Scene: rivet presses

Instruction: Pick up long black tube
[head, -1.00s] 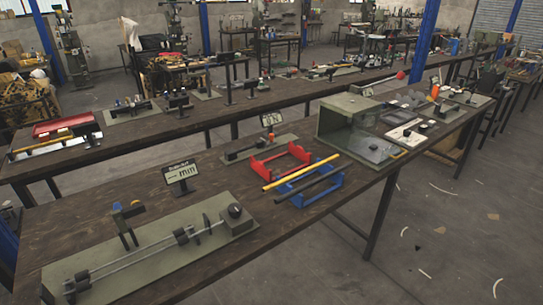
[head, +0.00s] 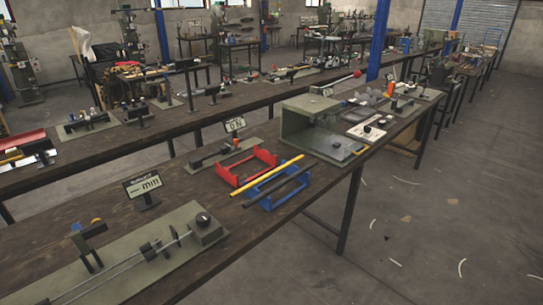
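The long black tube (head: 279,187) lies in the blue cradle (head: 290,197) on the near workbench. A yellow tube (head: 268,175) lies beside it, on its far-left side, running roughly parallel. The black tube sits on the side closer to the bench's front edge. Neither of my grippers shows in the head view.
A red cradle (head: 236,178) stands just behind the tubes. A measuring fixture on a green plate (head: 127,262) and a display reading mm (head: 143,185) are to the left. A green-grey box (head: 306,127) stands to the right. Open floor (head: 420,230) lies right of the bench.

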